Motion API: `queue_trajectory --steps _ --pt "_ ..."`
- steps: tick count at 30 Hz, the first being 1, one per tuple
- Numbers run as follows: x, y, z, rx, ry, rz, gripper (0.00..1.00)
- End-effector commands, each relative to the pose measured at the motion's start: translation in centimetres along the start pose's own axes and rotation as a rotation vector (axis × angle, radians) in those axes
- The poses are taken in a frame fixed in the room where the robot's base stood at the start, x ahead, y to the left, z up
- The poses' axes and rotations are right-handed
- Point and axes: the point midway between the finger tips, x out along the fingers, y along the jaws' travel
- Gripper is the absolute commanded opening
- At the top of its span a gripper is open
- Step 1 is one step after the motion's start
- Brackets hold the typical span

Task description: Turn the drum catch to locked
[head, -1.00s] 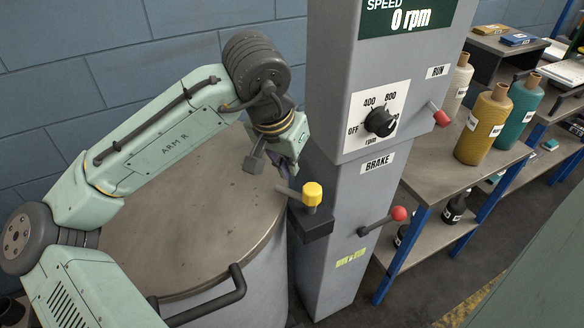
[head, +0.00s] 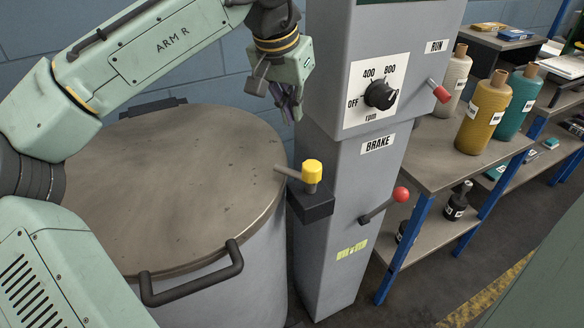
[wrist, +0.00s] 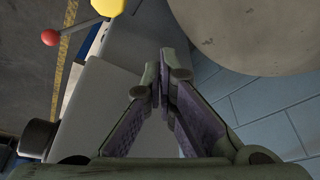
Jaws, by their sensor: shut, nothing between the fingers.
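The drum catch is a yellow-capped knob (head: 312,171) with a short grey bar (head: 288,173) on a dark block (head: 312,205) fixed to the side of the grey column. Its bar points left over the rim of the drum lid (head: 180,190). Part of the yellow cap also shows at the top of the wrist view (wrist: 108,6). My gripper (head: 294,114) is shut and empty, hanging above and slightly left of the catch, apart from it. In the wrist view my gripper's fingertips (wrist: 164,70) meet in front of the column.
The column (head: 345,230) carries a speed dial (head: 380,95), a red-tipped run lever (head: 441,94) and a red-balled brake lever (head: 401,194). A dark handle (head: 195,280) sticks out of the drum's front.

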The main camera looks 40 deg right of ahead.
Motion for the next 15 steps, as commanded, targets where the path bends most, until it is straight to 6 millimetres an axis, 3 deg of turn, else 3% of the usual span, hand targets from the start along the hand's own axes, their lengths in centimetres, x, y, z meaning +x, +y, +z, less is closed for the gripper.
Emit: queue_trajectory --steps 7,15 --pt "1.8 0.0 -0.3 -0.001 0.002 -0.001 0.00" --pt "7.4 0.0 -0.3 -0.001 0.001 -0.002 0.00"
